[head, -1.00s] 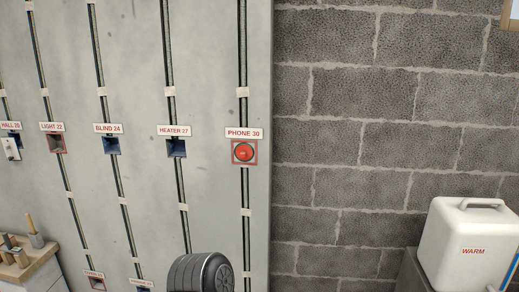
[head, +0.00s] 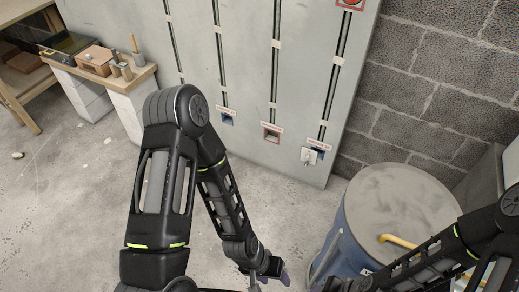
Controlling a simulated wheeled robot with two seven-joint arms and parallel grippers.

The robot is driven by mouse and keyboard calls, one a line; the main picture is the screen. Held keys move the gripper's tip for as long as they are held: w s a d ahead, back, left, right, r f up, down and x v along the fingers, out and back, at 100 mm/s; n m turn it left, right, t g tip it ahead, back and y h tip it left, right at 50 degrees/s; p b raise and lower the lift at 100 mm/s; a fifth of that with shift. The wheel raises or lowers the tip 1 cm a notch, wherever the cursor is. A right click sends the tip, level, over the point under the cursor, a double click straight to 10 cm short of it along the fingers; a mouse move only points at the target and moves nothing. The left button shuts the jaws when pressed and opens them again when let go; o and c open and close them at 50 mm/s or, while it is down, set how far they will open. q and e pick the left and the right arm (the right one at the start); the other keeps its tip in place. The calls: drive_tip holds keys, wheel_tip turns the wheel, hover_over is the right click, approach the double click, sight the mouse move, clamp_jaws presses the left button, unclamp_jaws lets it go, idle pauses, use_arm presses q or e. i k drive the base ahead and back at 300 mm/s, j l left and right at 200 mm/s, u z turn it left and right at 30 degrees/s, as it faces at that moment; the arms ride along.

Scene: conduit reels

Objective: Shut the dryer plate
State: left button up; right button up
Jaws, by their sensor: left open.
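Low on the grey wall panel are three labelled boxes, their labels too small to read, so I cannot tell which is the dryer one. The rightmost box (head: 321,147) is blue with a white plate (head: 309,158) at its lower left. The plate looks swung off the box, leaving blue showing. The middle box (head: 271,133) has a reddish frame; the left one (head: 227,117) is blue. My left gripper (head: 268,280) is open at the bottom edge, well below and apart from the boxes. My right arm enters at lower right; its hand (head: 345,286) is cut off by the bottom edge.
A blue drum (head: 400,205) with a grey top stands right of the boxes, near my right arm. A yellow curved handle or pipe (head: 398,241) lies over it. A workbench (head: 135,82) with tools stands at left. Concrete floor below the panel is clear.

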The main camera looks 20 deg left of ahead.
sight(310, 155)
drive_tip(key=u, duration=0.25)
drive_tip(key=z, duration=0.9)
drive_tip(key=j+z, duration=1.25)
drive_tip(key=j, duration=0.2)
drive_tip(key=k+j, duration=0.1)
drive_tip(key=j, duration=0.2)
drive_tip(key=k+j+z, duration=0.1)
drive_tip(key=j, duration=0.25)
drive_tip(key=k+j, duration=0.1)
drive_tip(key=j, duration=0.2)
drive_tip(key=k+j, duration=0.15)
drive_tip(key=j, duration=0.15)
drive_tip(key=z, duration=0.05)
